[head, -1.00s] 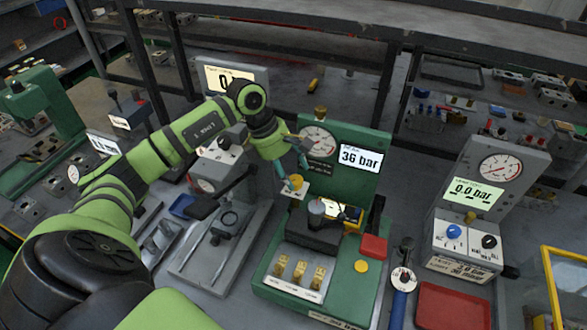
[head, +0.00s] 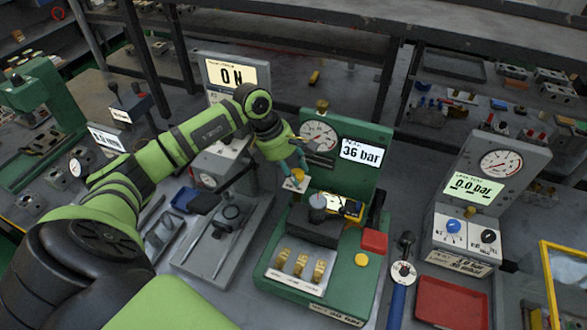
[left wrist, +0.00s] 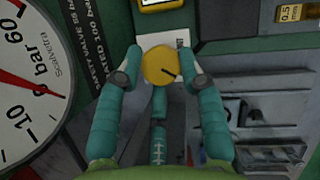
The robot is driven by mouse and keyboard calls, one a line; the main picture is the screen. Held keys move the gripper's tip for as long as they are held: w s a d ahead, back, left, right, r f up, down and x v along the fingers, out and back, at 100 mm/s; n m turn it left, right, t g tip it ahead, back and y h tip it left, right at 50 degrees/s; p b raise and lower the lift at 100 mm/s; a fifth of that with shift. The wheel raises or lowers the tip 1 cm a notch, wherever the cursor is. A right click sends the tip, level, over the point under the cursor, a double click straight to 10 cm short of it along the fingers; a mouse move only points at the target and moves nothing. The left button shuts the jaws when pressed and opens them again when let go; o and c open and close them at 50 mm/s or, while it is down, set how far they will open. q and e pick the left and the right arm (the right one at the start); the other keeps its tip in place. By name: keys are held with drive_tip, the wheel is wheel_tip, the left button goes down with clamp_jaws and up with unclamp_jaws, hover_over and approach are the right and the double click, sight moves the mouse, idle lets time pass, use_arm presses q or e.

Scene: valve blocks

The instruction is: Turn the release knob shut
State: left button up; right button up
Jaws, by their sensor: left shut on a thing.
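The yellow release knob (left wrist: 159,66) is a round disc with a dark pointer line, mounted at a white label plate (head: 291,184) on the left side of the green test stand (head: 350,128). In the left wrist view the knob sits between my two teal fingertips, which touch it from both sides. The pointer line runs from the middle toward the lower right there. My left gripper (head: 296,174) is shut on the knob, and its fingers partly hide it in the head view. The stand's display (head: 361,152) reads 36 bar. My right gripper is out of view.
The dial gauge (head: 318,136) is close beside the gripper. A grey leak tester (head: 483,190) and a red tray (head: 452,303) stand to the right.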

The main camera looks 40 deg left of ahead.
use_arm(q)
drive_tip(key=shift+d, duration=0.15)
drive_tip(key=n+t+b, duration=0.1)
drive_tip(key=n+b, duration=0.1)
drive_tip(key=n, duration=0.1)
drive_tip(key=shift+d+f+y, duration=0.1)
drive_tip(key=shift+f+y, duration=0.05)
drive_tip(key=shift+y, duration=0.15)
drive_tip(key=n+t+y+b, duration=0.1)
drive_tip(key=n+b, duration=0.1)
drive_tip(key=n, duration=0.1)
drive_tip(key=shift+s+d+n, duration=0.1)
drive_tip(key=shift+n, duration=0.2)
drive_tip(key=n+y+b, duration=0.1)
drive_tip(key=n+b, duration=0.2)
drive_tip(key=n, duration=0.1)
drive_tip(key=shift+d+y, duration=0.15)
drive_tip(key=shift+y, duration=0.25)
drive_tip(key=n+b, duration=0.1)
drive_tip(key=n, duration=0.1)
drive_tip(key=shift+r+n+y+b, duration=0.25)
drive_tip(key=shift+n+y+b, duration=0.05)
drive_tip(key=shift+y+b, duration=0.1)
drive_tip(key=shift+r, duration=0.1)
drive_tip(key=shift+n, duration=0.4)
drive_tip(key=o, duration=1)
drive_tip(key=shift+r, duration=0.1)
drive_tip(key=shift+o, duration=0.5)
